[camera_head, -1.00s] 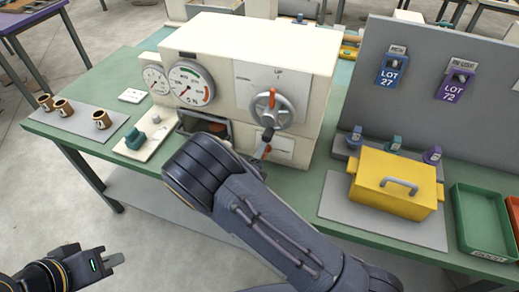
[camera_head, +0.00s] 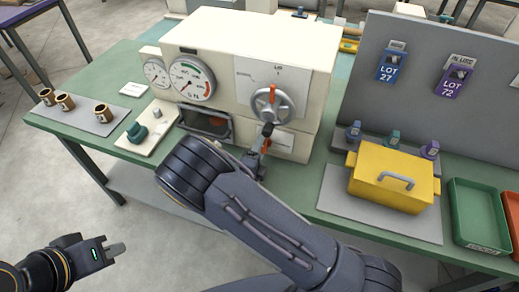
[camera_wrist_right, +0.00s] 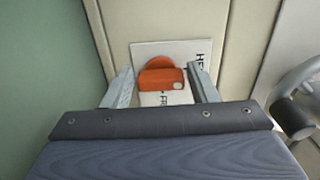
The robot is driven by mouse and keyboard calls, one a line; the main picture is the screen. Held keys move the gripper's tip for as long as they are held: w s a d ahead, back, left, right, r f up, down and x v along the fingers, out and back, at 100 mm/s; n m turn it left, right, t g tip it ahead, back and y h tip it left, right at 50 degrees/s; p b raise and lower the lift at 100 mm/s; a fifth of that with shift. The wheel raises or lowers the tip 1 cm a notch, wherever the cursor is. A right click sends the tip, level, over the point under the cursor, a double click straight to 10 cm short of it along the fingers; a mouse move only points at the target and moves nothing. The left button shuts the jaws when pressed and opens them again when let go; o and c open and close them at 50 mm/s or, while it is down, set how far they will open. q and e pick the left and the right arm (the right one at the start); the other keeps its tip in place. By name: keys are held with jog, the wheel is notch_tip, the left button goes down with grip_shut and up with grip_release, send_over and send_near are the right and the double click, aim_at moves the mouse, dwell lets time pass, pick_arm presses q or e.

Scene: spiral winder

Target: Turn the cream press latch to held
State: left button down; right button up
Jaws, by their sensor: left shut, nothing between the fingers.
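The cream press (camera_head: 250,38) stands on the green bench, with dials on its front and a grey handwheel at right. Its orange latch (camera_wrist_right: 160,80) sits over a white label in the right wrist view; "FRE" and "HE" can be partly read. My right gripper (camera_wrist_right: 162,88) is open, with one finger on each side of the latch; the right finger is very close to it, and contact is unclear. In the head view my right gripper (camera_head: 262,148) is below the handwheel, largely hidden by my arm. My left gripper (camera_head: 118,247) is shut and empty, away from the bench.
The handwheel (camera_head: 271,102) has an orange pointer and is just above my right gripper. A yellow box (camera_head: 392,178) and green tray (camera_head: 478,215) stand at right. Brown cups (camera_head: 65,102) and a teal part (camera_head: 137,133) are at left.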

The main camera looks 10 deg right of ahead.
jog(key=shift+o, duration=1.2)
jog(key=b+v, duration=0.1)
jog(key=v, duration=0.5)
jog(key=shift+s+a+b, duration=0.2)
jog(key=shift+b, duration=0.1)
jog(key=shift+s+a, duration=0.35)
jog(key=shift+s, duration=0.2)
